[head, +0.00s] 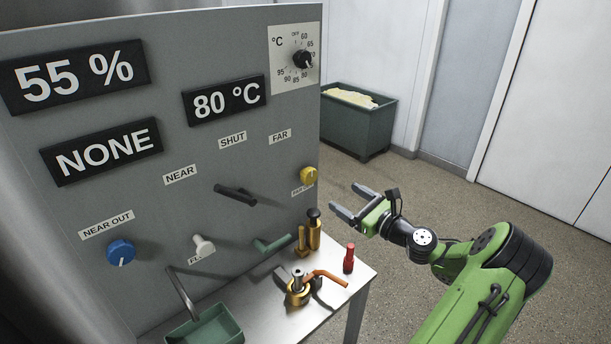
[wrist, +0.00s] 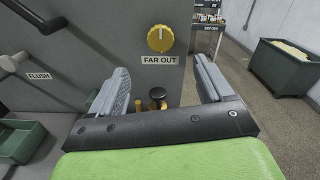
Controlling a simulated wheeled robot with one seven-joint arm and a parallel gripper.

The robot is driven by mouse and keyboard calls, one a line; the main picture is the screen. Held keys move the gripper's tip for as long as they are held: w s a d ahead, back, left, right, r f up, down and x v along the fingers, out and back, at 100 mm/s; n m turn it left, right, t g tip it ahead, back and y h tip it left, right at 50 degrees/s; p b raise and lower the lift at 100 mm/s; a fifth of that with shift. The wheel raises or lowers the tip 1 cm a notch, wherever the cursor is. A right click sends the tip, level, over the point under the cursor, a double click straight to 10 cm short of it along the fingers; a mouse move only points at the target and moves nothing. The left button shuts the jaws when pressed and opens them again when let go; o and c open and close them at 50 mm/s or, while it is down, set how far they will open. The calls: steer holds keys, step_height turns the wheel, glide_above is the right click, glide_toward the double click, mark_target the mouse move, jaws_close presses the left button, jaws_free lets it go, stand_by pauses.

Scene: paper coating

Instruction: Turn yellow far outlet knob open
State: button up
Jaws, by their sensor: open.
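The yellow far outlet knob (head: 309,175) sits near the right edge of the grey panel in the head view. In the wrist view the yellow knob (wrist: 160,39) faces me above a FAR OUT label (wrist: 160,60), with its pointer mark upright. My gripper (head: 345,205) is open and empty, to the right of the knob and apart from it. In the wrist view the open fingers (wrist: 164,80) stand either side below the knob, with a gap between them. In the head view the knob's label is partly hidden.
Below the knob, a brass fitting with a black top (head: 314,232), a red bottle-like piece (head: 349,259) and an orange-handled valve (head: 299,290) stand on a metal table (head: 343,296). A black lever (head: 236,194) and blue knob (head: 121,252) are on the panel. A green bin (head: 352,134) stands behind.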

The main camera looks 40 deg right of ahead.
mark_target(311, 176)
steer(key=w, duration=1.4)
steer(key=shift+a+f+b, duration=0.1)
steer(key=shift+b, duration=0.3)
steer(key=c, duration=1)
steer(key=shift+c, duration=0.2)
